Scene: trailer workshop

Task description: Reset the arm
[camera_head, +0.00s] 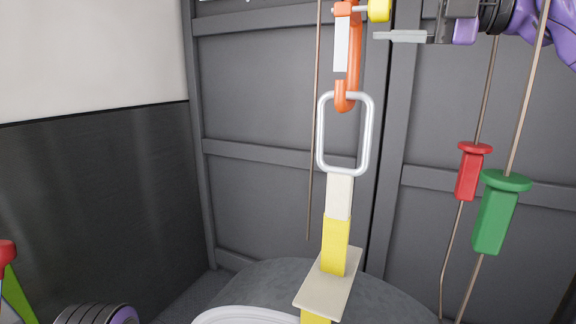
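My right gripper (402,36) comes in at the top right on a purple and black arm. One flat grey finger shows, pointing left towards the orange hook. The other finger is not clear, so I cannot tell whether it is open or shut. A yellow knob (380,10) is just above and left of the fingertip. It appears apart from the finger. My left gripper is not in view; a black and purple rounded part at the bottom left appears to be my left arm.
An orange hook (354,70) holds a metal ring (322,135) with a white and yellow strap (335,245) hanging down. Red (468,175) and green (495,222) handles hang on cords at right. Grey panelled walls (260,120) stand behind.

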